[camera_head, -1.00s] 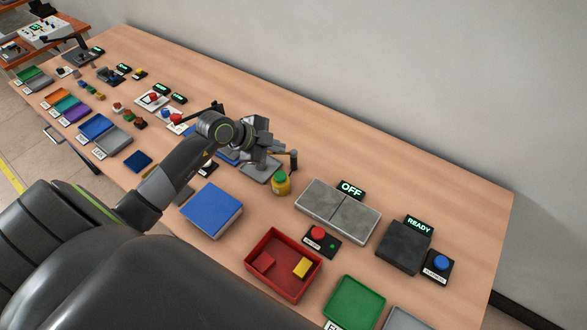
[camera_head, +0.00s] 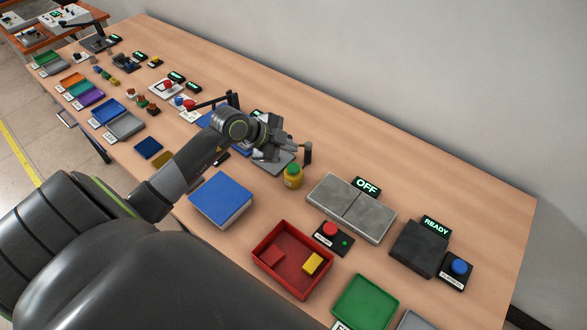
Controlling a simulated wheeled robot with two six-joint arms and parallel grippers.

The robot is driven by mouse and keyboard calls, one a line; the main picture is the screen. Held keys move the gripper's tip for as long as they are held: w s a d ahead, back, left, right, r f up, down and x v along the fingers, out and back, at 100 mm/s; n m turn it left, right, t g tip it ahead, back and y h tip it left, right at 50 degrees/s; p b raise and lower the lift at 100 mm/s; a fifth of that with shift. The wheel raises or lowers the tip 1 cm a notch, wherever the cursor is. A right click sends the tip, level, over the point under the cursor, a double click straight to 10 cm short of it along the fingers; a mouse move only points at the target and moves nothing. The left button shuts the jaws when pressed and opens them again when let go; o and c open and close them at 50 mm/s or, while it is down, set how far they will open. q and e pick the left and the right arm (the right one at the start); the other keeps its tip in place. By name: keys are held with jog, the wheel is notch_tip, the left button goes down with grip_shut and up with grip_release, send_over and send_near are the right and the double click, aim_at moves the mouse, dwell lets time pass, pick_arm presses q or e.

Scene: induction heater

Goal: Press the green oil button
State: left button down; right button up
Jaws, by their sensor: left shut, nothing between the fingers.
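A small yellow pot with a green top (camera_head: 293,176) stands near the middle of the table, in front of a grey plate with an upright dark lever (camera_head: 307,152). I cannot tell whether its green top is the oil button; no label reads clearly there. My left gripper (camera_head: 287,147) is shut and empty, just behind and above the pot, over the grey plate. A gap shows between its fingers and the green top. My arm hides part of the plate and what lies behind it. My right gripper is not in view.
To the right are grey plates with an OFF display (camera_head: 367,187), a red button (camera_head: 330,229), a dark block (camera_head: 418,248) and a blue button (camera_head: 459,267). The back right is clear.

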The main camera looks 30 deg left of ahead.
pick_arm(q)
jog(key=b, duration=0.3)
send_over(290, 169)
notch_tip(290, 169, down, 4)
jog(key=shift+a+f, duration=0.1)
jog(key=shift+f, duration=0.5)
dwell(1.2)
jog(key=shift+f, duration=0.1)
jog(key=shift+f, duration=0.25)
